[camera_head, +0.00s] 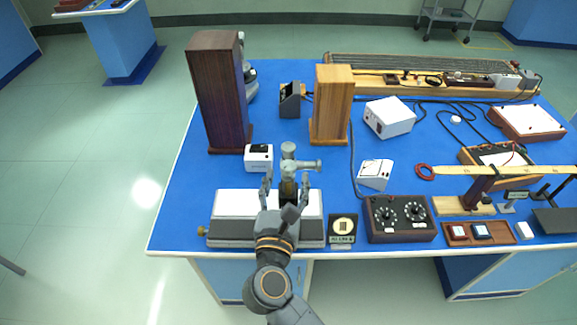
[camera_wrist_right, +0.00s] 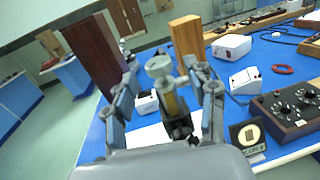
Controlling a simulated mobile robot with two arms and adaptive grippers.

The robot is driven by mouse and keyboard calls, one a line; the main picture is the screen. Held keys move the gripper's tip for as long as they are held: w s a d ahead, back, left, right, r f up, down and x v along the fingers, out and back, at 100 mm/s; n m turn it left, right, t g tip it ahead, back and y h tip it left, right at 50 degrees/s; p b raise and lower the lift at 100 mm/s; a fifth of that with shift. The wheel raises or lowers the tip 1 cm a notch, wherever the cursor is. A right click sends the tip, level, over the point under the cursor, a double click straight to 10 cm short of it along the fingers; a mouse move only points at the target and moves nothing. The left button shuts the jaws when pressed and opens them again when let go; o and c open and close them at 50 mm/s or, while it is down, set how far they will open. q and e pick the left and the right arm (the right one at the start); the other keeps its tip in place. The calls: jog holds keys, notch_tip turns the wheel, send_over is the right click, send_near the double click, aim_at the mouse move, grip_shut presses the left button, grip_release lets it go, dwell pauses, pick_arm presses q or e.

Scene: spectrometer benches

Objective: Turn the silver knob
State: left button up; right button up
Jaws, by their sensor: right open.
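A silver-grey knob-like head (camera_head: 288,149) tops a short brass-coloured post, with a grey cylinder (camera_head: 306,165) sticking out to the right just below it. In the right wrist view its round silver face (camera_wrist_right: 158,66) shows between the fingers. The post rises from a low grey instrument with a white top (camera_head: 235,203) at the table's front edge. My right gripper (camera_head: 286,182) is open, with one finger on each side of the post and apart at the tips. Whether a finger touches it I cannot tell. My left gripper is not in view.
A dark wooden tower (camera_head: 218,95) and a lighter wooden tower (camera_head: 332,105) stand behind. A small white box (camera_head: 259,157) is close behind the left finger. A small dial block (camera_head: 343,230) and a dark control box (camera_head: 400,219) sit to the right. A brass knob (camera_head: 202,231) projects from the instrument's left end.

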aim_at(287, 173)
jog(key=shift+w, duration=1.35)
jog(key=shift+w+d, duration=0.15)
jog(key=shift+w, duration=0.05)
jog(key=shift+s, duration=0.1)
jog(key=c, duration=1.2)
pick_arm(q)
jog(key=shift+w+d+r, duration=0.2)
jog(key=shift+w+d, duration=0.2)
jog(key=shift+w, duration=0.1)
pick_arm(e)
jog(key=shift+o, duration=0.2)
